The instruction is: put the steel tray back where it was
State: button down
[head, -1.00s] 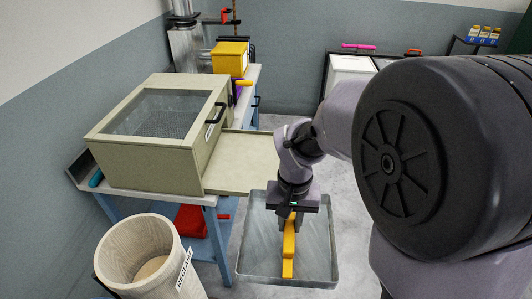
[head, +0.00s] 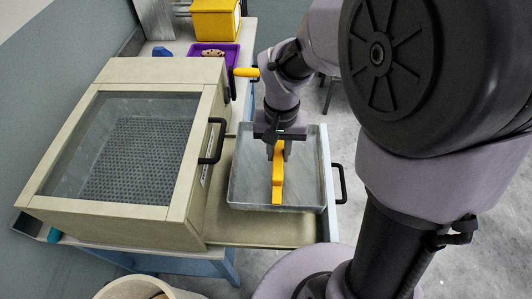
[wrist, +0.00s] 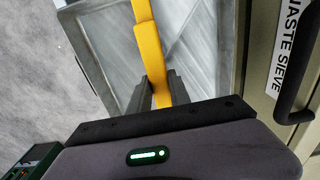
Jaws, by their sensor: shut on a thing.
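The steel tray (head: 308,178) is a shallow, empty grey pan with a yellow handle (head: 278,183) across its middle. My gripper (head: 279,153) is shut on that handle; the wrist view shows both fingers (wrist: 160,92) around the yellow bar. The tray is level over the pulled-out beige drawer (head: 222,228) of the sieve box (head: 130,72). Drawer floor shows left of and in front of the tray. I cannot tell whether the tray touches the drawer or hangs just above it.
The box has a glass lid and a black handle (head: 213,141). Another black handle (head: 340,184) is on the drawer's outer end. A purple tray (head: 230,49) and a yellow bin (head: 216,20) stand behind on the bench. A wooden barrel (head: 136,290) stands in front. Open floor lies right.

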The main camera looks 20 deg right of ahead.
aim_at(257, 183)
notch_tip(257, 183, down, 10)
jog(key=b, duration=0.4)
jog(key=shift+s, duration=0.15)
jog(key=shift+r, duration=0.1)
jog(key=c, duration=1.2)
grip_release()
jog(key=shift+f+b, duration=0.2)
jog(key=shift+b, duration=0.1)
